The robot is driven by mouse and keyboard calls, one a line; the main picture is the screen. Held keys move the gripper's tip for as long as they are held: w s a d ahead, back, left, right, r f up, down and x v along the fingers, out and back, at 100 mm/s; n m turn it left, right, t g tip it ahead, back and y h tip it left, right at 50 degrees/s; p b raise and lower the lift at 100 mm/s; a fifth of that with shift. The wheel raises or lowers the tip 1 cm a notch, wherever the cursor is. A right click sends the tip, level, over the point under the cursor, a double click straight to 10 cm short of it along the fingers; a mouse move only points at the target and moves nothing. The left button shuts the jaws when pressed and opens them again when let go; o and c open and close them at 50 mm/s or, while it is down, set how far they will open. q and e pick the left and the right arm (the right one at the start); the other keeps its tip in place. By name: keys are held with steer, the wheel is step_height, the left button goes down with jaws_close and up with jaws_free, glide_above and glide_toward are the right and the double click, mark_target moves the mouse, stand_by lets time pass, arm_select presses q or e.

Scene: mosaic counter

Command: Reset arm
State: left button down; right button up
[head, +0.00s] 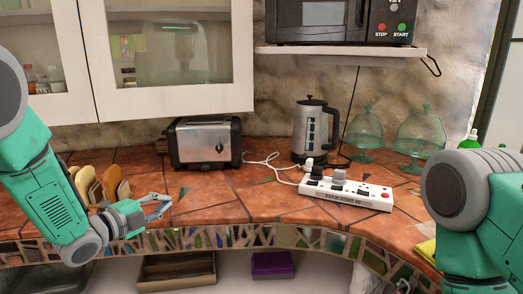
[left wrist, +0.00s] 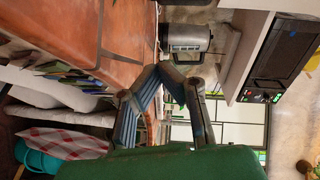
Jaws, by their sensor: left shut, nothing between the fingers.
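My left gripper (head: 158,205) hangs over the front part of the tiled counter (head: 215,190), at the left of the head view. Its fingers are shut and empty. In the left wrist view the two blue-grey fingers of the left gripper (left wrist: 160,72) converge near the middle, with nothing held between them. My right arm comes in at the right edge of the head view. Its gripper does not show clearly there.
A toaster (head: 204,142), a kettle (head: 309,130) and a white power strip (head: 346,191) stand on the counter. Bread slices (head: 111,181) stand near my left forearm. Glass domes (head: 419,135) are at the back right. A microwave (head: 340,22) sits on a shelf above.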

arm_select(q)
steer(key=s+a+f+n+g+y, duration=0.2)
steer(key=s+f+n+g+y, duration=0.4)
steer(key=s+f+n, duration=1)
steer(key=s+f+n+g+y, duration=0.1)
steer(key=s+f, duration=0.3)
steer(key=s, duration=0.5)
steer(key=s+a+f+n+g, duration=0.1)
steer(key=s+f+g, duration=0.3)
steer(key=s, duration=0.6)
steer(key=s+f+n+g+y, duration=0.1)
steer(key=s+f, duration=0.4)
steer(key=s, duration=0.5)
steer(key=shift+a+f+n+g+y, duration=0.15)
steer(key=shift+f+n+g+y, duration=0.15)
steer(key=shift+n+g, duration=0.75)
